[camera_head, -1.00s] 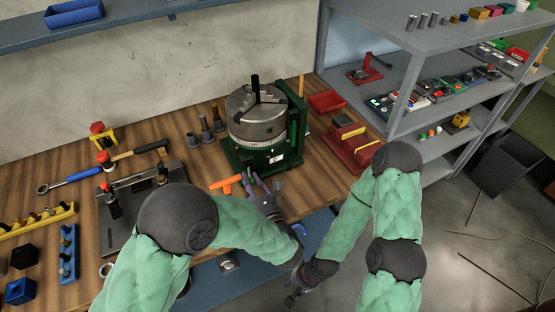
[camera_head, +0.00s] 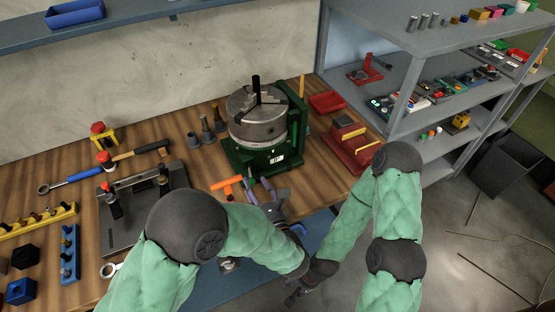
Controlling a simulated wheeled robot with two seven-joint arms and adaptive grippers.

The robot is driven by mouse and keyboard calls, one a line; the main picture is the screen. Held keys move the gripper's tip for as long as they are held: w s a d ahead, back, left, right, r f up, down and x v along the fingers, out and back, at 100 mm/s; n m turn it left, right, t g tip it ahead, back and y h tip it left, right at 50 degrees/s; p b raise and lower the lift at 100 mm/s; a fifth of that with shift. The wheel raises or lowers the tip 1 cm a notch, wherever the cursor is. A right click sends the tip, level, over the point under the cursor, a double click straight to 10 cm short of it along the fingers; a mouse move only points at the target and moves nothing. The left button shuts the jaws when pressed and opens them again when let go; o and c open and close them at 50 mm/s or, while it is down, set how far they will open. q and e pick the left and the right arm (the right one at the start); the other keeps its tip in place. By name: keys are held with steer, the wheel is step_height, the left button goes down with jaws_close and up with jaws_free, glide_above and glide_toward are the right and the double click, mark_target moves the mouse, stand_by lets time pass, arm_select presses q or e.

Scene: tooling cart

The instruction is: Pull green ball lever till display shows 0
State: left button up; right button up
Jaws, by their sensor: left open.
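A green machine (camera_head: 243,160) with a round grey chuck (camera_head: 256,127) on top stands at the back of the wooden bench. A small white patch (camera_head: 277,159) on its front may be the display; no digits can be read. I cannot make out a green ball lever. My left gripper (camera_head: 259,188) is open and empty, just in front of the machine's base, near the bench's front edge. It appears apart from the machine. My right gripper (camera_head: 293,298) hangs low in front of the bench; its fingers are too dark and small to read.
An orange T-shaped handle (camera_head: 227,185) lies left of my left gripper. Grey tool holders (camera_head: 206,128) stand left of the machine. A red vise (camera_head: 352,148) and a red tray (camera_head: 327,103) are on its right. A grey shelf unit (camera_head: 400,47) stands at the right.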

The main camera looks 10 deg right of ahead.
arm_select(q)
steer(key=shift+v, duration=2.35)
